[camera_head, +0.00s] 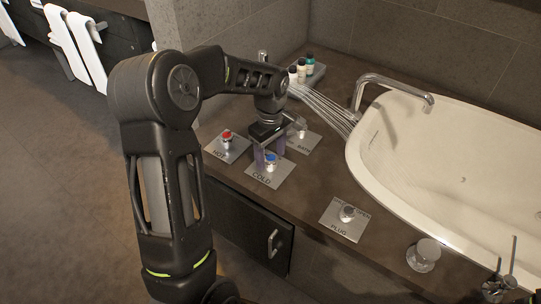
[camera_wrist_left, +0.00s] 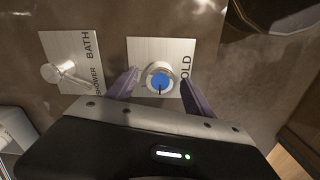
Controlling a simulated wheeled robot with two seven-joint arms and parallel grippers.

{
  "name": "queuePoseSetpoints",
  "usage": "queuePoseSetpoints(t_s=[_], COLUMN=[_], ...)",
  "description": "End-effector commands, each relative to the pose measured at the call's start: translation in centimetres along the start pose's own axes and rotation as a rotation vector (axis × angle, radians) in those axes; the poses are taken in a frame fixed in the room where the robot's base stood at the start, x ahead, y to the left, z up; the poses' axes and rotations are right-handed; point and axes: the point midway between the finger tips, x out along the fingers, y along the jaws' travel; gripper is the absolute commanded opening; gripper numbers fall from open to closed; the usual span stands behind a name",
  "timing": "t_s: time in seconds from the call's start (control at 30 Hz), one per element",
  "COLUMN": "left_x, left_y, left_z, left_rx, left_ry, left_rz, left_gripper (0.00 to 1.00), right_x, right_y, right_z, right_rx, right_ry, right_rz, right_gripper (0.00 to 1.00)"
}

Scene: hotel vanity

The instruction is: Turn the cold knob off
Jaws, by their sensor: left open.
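The cold knob (camera_head: 270,159) is a small metal knob with a blue top on a square metal plate marked COLD (camera_head: 268,178). It also shows in the left wrist view (camera_wrist_left: 160,79), where a dark mark on its blue top points down in the picture. My left gripper (camera_head: 268,158) is over the plate, its jaws open. In the left wrist view its two purple-grey fingers (camera_wrist_left: 160,92) stand on either side of the knob, with gaps between. My right gripper is not in view.
The red-topped hot knob (camera_head: 227,138) is left of the cold one. The bath/shower lever (camera_wrist_left: 56,72) is close on the other side. The plug knob (camera_head: 347,213) is farther right. Water sprays from a shower head (camera_head: 320,105) by the bathtub (camera_head: 400,135). Small bottles (camera_head: 301,70) stand behind.

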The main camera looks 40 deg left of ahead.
Motion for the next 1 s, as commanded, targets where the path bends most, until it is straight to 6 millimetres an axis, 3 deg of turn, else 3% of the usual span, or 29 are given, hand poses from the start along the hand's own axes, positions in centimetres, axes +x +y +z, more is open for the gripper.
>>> queuePoseSetpoints(t_s=[0.27, 1.0], left_x=[0.13, 0.09], left_y=[0.01, 0.02], left_z=[0.0, -0.01], left_rx=[0.0, -0.001], left_ry=[0.0, 0.0], left_rz=[0.0, 0.001], left_gripper=[0.61, 0.01], right_x=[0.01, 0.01], right_y=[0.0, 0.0], right_z=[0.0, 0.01], right_rx=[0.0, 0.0], right_ry=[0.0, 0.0], right_rz=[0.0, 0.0], right_gripper=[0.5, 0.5])
